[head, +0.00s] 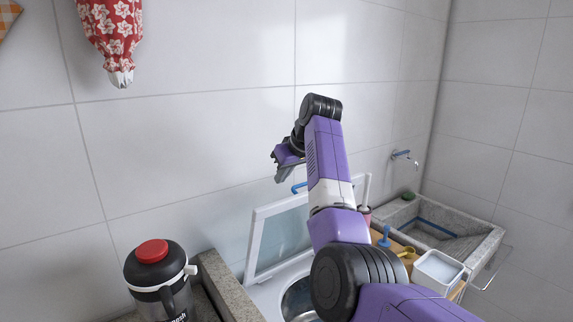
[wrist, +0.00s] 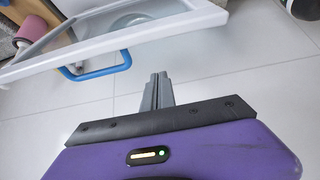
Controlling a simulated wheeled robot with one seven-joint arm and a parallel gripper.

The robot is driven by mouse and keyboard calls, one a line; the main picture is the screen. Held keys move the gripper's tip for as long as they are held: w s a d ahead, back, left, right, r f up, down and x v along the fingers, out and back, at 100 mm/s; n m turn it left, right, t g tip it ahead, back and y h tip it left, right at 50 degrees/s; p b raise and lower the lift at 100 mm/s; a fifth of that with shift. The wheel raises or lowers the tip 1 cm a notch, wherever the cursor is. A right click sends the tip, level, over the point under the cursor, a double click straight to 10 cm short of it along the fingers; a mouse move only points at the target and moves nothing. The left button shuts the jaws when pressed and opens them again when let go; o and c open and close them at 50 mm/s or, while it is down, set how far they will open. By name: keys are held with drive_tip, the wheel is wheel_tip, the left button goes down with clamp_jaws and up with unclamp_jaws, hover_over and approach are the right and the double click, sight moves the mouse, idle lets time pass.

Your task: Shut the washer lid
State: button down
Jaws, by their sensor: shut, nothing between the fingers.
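The washer lid (head: 256,245) is a white-framed panel with a clear window, standing raised against the tiled wall in the head view. The washer (head: 268,297) is white, with its metal drum (head: 298,298) showing below the lid and partly hidden by my arm. In the wrist view the lid's frame (wrist: 120,42) crosses the upper part. My gripper (wrist: 157,92) is shut and empty, with its fingers together, apart from the lid. In the head view my gripper (head: 280,165) is above the lid, close to the wall, and its fingers are hard to make out.
A blue hose or handle (wrist: 97,73) lies beside the lid's edge. A black jug with a red cap (head: 152,280) stands at the left on a stone ledge. At the right are a stone sink (head: 480,242), a wall tap (head: 401,154) and a white tub (head: 438,270).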

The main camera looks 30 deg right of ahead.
drive_tip(key=shift+s+f+p, duration=0.5)
drive_tip(key=shift+f+p, duration=0.15)
drive_tip(key=shift+f, duration=0.25)
drive_tip(key=shift+s+f+p, duration=0.5)
drive_tip(key=shift+f+p, duration=0.1)
drive_tip(key=shift+f, duration=0.3)
drive_tip(key=shift+f, duration=0.15)
